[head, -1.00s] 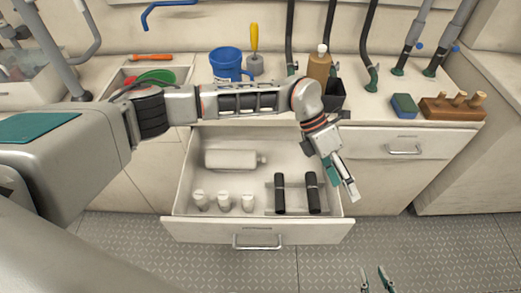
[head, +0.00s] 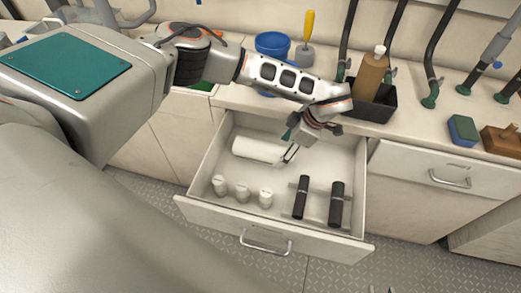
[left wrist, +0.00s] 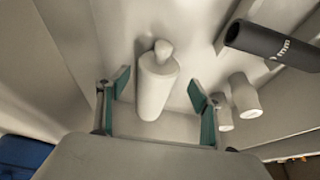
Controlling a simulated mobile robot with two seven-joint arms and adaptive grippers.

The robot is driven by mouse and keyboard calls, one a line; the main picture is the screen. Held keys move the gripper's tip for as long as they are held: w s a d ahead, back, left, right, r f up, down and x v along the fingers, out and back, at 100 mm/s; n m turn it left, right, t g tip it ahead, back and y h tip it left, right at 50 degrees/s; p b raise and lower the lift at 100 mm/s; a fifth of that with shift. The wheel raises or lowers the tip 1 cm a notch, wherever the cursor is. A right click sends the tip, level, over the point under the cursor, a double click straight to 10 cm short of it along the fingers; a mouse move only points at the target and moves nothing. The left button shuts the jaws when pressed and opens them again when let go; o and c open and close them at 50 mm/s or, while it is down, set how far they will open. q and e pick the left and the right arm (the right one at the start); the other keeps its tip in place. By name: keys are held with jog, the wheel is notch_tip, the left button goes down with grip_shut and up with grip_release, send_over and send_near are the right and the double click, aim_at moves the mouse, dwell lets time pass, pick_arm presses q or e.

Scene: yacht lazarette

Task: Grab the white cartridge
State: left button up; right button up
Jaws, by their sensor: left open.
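The white cartridge (head: 257,150) lies on its side at the back left of the open drawer (head: 232,217). In the left wrist view the cartridge (left wrist: 154,92) shows ahead, between the two spread fingers, with its narrow cap pointing up the picture. My left gripper (head: 289,144) is open and empty, over the drawer near the cartridge's right end, where it partly hides it. The left fingers (left wrist: 158,88) do not visibly touch the cartridge. Only tiny tips of my right gripper (head: 382,290) show at the bottom edge.
Two black cylinders (head: 301,197) lie at the right. On the counter behind stand a blue mug (head: 272,46), a brown bottle (head: 373,70) in a black bin (head: 375,104), and upright hoses.

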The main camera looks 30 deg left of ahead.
aim_at(257, 144)
pick_arm(q)
jog(key=a, duration=0.3)
jog(key=s+a, duration=0.1)
jog(key=a, duration=0.2)
jog(key=shift+s, duration=0.1)
jog(key=shift+s+a, duration=0.2)
jog(key=shift+a, duration=0.95)
jog(key=x, duration=0.2)
jog(key=shift+s+f, duration=0.2)
jog(key=shift+f, duration=0.15)
jog(key=shift+w+a+f, duration=0.1)
jog(key=shift+w+f, duration=0.05)
jog(key=shift+f, duration=0.05)
jog(key=shift+r, duration=0.1)
jog(key=c, duration=1.2)
